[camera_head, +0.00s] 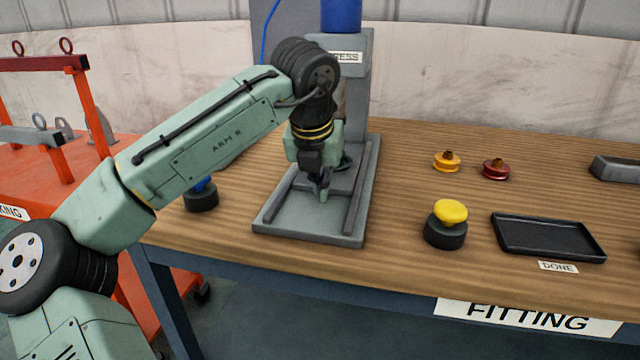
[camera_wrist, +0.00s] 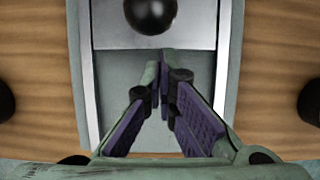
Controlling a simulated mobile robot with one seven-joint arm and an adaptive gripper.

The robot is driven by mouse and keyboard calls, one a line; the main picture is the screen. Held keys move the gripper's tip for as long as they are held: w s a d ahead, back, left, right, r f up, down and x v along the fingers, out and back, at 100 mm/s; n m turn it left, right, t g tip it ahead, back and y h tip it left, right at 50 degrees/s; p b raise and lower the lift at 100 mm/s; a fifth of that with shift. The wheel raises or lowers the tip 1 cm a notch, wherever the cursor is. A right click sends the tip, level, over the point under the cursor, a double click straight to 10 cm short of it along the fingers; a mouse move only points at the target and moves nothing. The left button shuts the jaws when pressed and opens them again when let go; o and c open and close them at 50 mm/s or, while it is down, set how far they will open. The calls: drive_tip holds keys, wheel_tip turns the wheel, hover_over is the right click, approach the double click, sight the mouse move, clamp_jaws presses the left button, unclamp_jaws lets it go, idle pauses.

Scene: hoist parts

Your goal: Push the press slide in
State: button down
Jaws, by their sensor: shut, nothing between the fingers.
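The grey press (camera_head: 357,60) stands at the back of the wooden table, with a flat base and two side rails. The press slide (camera_head: 343,184) is a grey plate between the rails, partly hidden by my gripper. In the wrist view the slide (camera_wrist: 110,25) fills the top of the channel and carries a round black knob (camera_wrist: 150,12). My gripper (camera_head: 322,195) points down over the channel, shut and empty. In the wrist view its closed fingertips (camera_wrist: 165,60) are by the slide's near edge, just below the knob. I cannot tell whether they touch the slide.
A blue button (camera_head: 202,192) on a black base stands left of the press. A yellow button (camera_head: 450,214), a black tray (camera_head: 548,252), an orange pulley (camera_head: 447,161) and a red pulley (camera_head: 496,169) are to the right. The front of the press base (camera_head: 305,225) is bare.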

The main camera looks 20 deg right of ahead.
drive_tip(key=w+d+p, duration=0.2)
drive_tip(key=w+p, duration=0.1)
drive_tip(key=w+d+p, duration=0.1)
drive_tip(key=p, duration=0.1)
drive_tip(key=shift+w+r, duration=0.15)
drive_tip(key=shift+r, duration=0.15)
drive_tip(key=shift+w+d+f, duration=0.25)
drive_tip(key=shift+w+d, duration=0.05)
drive_tip(key=shift+w, duration=0.15)
drive_tip(key=shift+f, duration=0.1)
drive_tip(key=shift+s, duration=0.1)
